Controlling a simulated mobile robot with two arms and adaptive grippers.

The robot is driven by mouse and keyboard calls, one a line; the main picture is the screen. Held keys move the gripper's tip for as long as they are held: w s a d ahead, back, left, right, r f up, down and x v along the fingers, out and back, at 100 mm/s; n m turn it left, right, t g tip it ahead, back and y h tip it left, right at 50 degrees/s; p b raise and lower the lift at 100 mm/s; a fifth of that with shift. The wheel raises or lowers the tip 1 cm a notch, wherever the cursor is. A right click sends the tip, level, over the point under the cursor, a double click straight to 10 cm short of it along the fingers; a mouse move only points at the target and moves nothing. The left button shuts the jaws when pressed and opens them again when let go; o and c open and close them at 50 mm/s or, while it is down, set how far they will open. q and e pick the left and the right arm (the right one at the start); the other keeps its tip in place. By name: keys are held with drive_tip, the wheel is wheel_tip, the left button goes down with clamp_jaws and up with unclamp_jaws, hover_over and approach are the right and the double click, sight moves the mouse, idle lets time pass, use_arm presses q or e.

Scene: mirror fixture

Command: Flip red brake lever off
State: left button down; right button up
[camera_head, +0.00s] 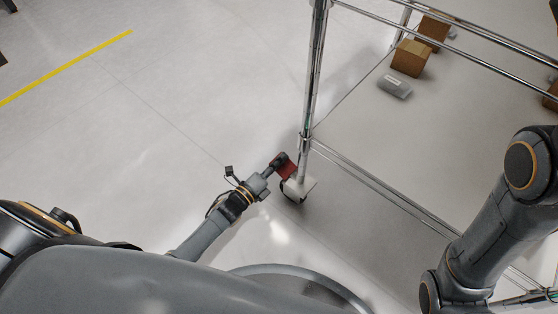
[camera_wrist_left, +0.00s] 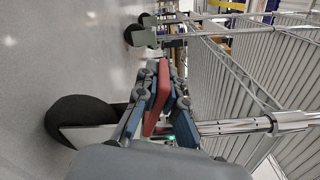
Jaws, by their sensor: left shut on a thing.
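The red brake lever (camera_head: 288,170) sits on the caster (camera_head: 301,187) at the cart's near corner, in the head view. My left gripper (camera_head: 279,159) is at the lever, low near the floor. In the left wrist view, the lever (camera_wrist_left: 158,98) stands as a red plate between the blue finger pads of my left gripper (camera_wrist_left: 161,88), which is shut on it. The black caster wheel (camera_wrist_left: 78,121) is to the left of the fingers there. The lever's lower end is hidden by the gripper. My right arm shows at the right of the head view, but its gripper is out of sight.
The wire-frame cart has a chrome post (camera_head: 314,75) rising just above the caster and a lower rail (camera_head: 375,185) running right. Cardboard boxes (camera_head: 411,57) and a grey item (camera_head: 395,87) lie on its shelf. The floor to the left is clear, with a yellow line (camera_head: 65,68).

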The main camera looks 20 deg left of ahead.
use_arm(q)
drive_tip(key=c, duration=1.4)
unclamp_jaws()
drive_tip(key=shift+c, duration=0.2)
drive_tip(key=v, duration=1.2)
drive_tip(key=shift+r, duration=0.1)
